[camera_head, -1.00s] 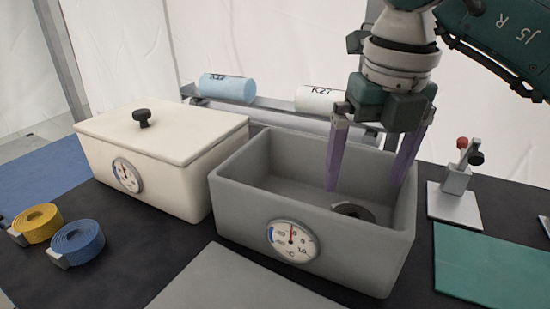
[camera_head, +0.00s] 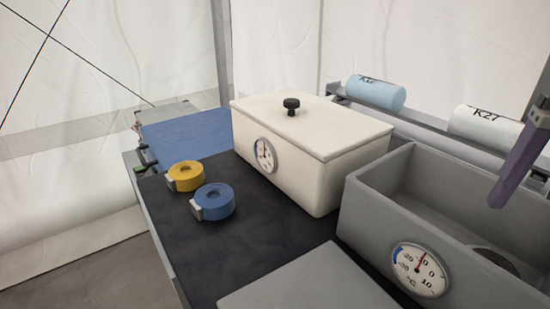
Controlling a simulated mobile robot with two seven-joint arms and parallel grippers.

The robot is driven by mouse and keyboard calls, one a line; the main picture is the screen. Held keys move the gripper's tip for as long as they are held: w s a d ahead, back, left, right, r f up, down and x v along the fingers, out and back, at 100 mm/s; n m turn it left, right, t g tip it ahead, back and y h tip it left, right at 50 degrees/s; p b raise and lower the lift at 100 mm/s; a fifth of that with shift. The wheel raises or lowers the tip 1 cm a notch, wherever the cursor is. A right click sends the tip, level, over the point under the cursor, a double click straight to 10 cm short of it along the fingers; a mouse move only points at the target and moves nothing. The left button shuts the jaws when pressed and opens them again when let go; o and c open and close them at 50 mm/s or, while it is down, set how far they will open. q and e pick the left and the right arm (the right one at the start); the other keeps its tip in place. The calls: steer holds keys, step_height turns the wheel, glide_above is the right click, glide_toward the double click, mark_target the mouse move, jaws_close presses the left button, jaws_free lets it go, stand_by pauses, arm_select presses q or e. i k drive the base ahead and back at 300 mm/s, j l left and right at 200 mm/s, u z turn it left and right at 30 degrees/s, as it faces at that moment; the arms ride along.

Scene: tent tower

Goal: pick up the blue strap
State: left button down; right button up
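The blue strap (camera_head: 214,202) is a coiled roll with a grey buckle on its left side. It lies flat on the dark table top, in front of the white lidded box and close to a yellow strap (camera_head: 186,176). No gripper is near it. One purple finger of my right gripper (camera_head: 521,160) shows at the right edge, over the open grey bin; the rest of that gripper is cut off by the frame. My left gripper is not in view.
The white box (camera_head: 300,150) with a black knob and a dial stands right of the straps. The open grey bin (camera_head: 375,225) holds a dark object. A grey panel (camera_head: 310,283) lies in front. A blue mat (camera_head: 185,134) lies behind the straps. Dark table around the straps is clear.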

mark_target(215, 202)
steer(key=i+j, duration=0.1)
steer(key=j, duration=0.25)
steer(key=i+j, duration=0.15)
steer(key=j, duration=0.2)
steer(key=i+j, duration=0.1)
steer(key=j, duration=0.25)
steer(key=i+j, duration=0.1)
steer(key=j, duration=0.25)
steer(key=i+j, duration=0.15)
steer(key=j, duration=0.2)
